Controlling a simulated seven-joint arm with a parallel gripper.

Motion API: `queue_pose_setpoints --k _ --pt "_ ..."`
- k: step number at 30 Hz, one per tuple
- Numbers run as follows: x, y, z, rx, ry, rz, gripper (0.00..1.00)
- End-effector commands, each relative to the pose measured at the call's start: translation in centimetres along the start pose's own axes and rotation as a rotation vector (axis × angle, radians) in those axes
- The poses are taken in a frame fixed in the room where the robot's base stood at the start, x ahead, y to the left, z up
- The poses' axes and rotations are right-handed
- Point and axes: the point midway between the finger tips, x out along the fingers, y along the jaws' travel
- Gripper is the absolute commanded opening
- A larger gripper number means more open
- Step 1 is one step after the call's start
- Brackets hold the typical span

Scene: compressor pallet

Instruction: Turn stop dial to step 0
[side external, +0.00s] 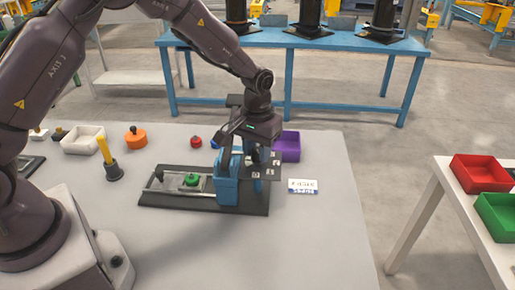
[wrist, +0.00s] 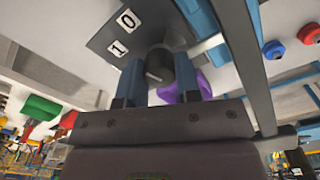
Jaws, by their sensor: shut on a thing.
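The stop dial (wrist: 159,62) is a dark round knob with a pale line on its face, in the middle of the wrist view. My gripper (wrist: 158,74) has its two blue fingers shut on the knob from both sides. A dark dial plate (wrist: 110,33) beside it carries white labels reading 0 and 1. In the side view my gripper (side external: 256,155) points down at the dial plate (side external: 272,172), next to the blue upright (side external: 227,178). The knob is mostly hidden there, and I cannot tell which step it points at.
The dark base fixture (side external: 165,201) holds a green knob (side external: 191,180) on its left part. A purple bin (side external: 288,146) stands close behind the dial, and a label card (side external: 302,186) lies to the right. An orange knob (side external: 135,139) and a yellow-handled tool (side external: 106,155) stand left.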

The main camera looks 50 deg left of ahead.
Motion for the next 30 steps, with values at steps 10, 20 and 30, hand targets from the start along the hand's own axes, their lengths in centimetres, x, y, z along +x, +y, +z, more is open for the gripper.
queue_pose_setpoints --k 10,20,30 --pt "-0.19 0.03 0.02 0.232 -0.001 0.001 0.08" --pt "-0.19 -0.01 0.02 0.322 -0.001 0.000 0.08" --pt "-0.18 0.00 0.03 0.332 -0.001 -0.001 0.08"
